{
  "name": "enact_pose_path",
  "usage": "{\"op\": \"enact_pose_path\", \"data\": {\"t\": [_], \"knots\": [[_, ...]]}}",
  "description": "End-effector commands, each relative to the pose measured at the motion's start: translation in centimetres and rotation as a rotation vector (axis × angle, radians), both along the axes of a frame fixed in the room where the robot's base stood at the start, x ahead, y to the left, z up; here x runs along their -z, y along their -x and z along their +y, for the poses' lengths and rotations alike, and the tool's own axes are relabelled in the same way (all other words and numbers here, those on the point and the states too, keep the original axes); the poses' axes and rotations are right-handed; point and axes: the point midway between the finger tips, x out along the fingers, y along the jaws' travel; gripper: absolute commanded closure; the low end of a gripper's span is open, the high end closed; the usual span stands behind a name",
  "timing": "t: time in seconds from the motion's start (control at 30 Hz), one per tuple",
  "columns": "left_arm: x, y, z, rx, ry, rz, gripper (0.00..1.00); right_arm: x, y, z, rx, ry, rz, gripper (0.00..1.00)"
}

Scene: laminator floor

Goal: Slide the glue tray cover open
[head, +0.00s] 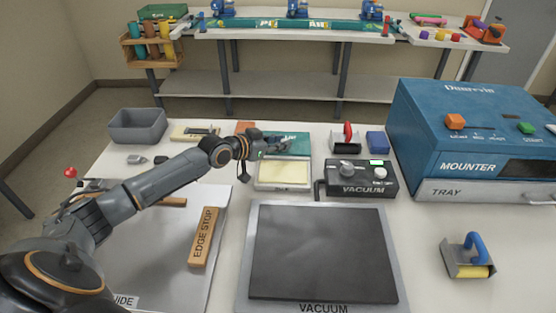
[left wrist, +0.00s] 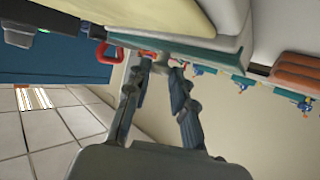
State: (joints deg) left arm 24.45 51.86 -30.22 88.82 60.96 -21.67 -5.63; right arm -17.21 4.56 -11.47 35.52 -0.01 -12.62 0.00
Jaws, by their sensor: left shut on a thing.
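The glue tray (head: 284,186) stands on the table behind the vacuum plate, with its pale yellow inside showing. Its teal cover (head: 298,142) lies at the back of the tray, clear of most of the yellow area. My left gripper (head: 280,147) is at the cover, shut on its small grey handle. In the left wrist view the fingers (left wrist: 164,66) close around the handle under the teal cover edge (left wrist: 205,57). The fingers partly hide the handle. My right gripper is in neither view.
The vacuum control box (head: 362,178) stands just right of the tray. A red-handled tool (head: 347,140) and a blue block (head: 377,141) are behind it. The black vacuum plate (head: 320,252) lies in front. A grey bin (head: 137,125) is at the back left.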

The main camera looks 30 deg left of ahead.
Motion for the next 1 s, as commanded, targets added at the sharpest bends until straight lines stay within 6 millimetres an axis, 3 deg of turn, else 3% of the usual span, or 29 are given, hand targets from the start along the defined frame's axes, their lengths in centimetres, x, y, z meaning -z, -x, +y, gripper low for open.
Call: {"op": "enact_pose_path", "data": {"t": [0.1, 0.43, 0.47, 0.53, 0.57, 0.87, 1.0], "knots": [[0.3, -0.4, 0.2, 0.001, 0.001, 0.002, 1.0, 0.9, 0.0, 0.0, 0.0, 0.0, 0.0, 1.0], [0.1, -0.4, 0.2, 0.001, 0.001, 0.005, 1.0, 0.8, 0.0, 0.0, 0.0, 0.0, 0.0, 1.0], [0.1, -0.4, 0.2, 0.001, 0.001, 0.005, 0.72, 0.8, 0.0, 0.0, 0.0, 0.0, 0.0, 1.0], [0.1, -0.4, 0.2, 0.001, 0.001, 0.005, 0.58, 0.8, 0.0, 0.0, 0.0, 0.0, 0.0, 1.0], [0.1, -0.4, 0.2, 0.001, 0.001, 0.005, 0.56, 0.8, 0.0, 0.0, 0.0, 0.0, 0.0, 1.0], [0.0, -0.4, 0.3, 0.0, 0.0, 0.003, 0.56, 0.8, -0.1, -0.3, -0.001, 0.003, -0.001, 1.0], [-0.3, 0.6, 0.7, -0.001, -0.002, 0.005, 0.56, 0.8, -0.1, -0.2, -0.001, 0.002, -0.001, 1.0]]}}
